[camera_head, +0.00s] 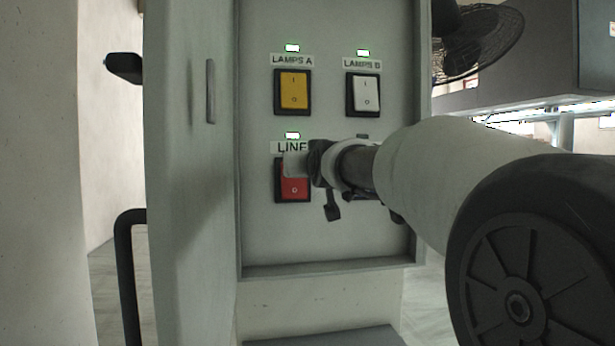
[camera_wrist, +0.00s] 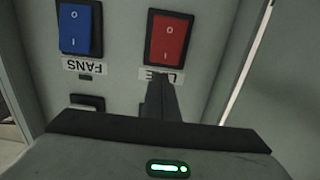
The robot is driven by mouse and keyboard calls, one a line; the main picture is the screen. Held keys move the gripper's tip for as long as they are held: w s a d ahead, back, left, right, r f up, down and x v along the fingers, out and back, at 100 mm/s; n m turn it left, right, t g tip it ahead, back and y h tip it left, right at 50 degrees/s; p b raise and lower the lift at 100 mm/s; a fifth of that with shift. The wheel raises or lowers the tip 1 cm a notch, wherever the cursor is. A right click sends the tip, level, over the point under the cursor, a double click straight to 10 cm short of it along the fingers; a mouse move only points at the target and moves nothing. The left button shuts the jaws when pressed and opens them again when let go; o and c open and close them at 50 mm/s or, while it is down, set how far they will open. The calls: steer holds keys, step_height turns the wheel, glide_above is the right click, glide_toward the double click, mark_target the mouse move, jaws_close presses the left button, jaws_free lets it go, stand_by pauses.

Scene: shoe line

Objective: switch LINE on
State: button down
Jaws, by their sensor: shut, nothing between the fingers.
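The red LINE switch (camera_head: 294,188) is the lower left rocker on the grey panel. Its lower part with the "O" mark shows in the head view; my gripper hides the top. Its label (camera_head: 288,148) is partly covered, and the small lamp (camera_head: 292,135) above it is lit green. My gripper (camera_head: 291,163) is shut and empty, its tips at the switch's upper part. In the wrist view, upside down, the red switch (camera_wrist: 167,38) shows its face, and the shut fingertips (camera_wrist: 160,82) overlap its label end. I cannot tell whether they touch it.
Above are the yellow LAMPS A switch (camera_head: 293,90) and white LAMPS B switch (camera_head: 363,92), both with green lamps lit. The blue FANS switch (camera_wrist: 80,28) is beside LINE; its lamp (camera_wrist: 85,77) is dark. The open cabinet door (camera_head: 190,200) stands on the left.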

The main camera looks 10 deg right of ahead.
steer(key=shift+s+r+b, duration=0.25)
steer(key=shift+s+b, duration=0.6)
steer(key=shift+b, duration=0.15)
steer(key=shift+s+r+b, duration=0.2)
steer(key=shift+s+b, duration=0.6)
steer(key=shift+b, duration=0.15)
steer(key=shift+s+r+b, duration=0.25)
steer(key=shift+s+b, duration=0.6)
steer(key=shift+b, duration=0.15)
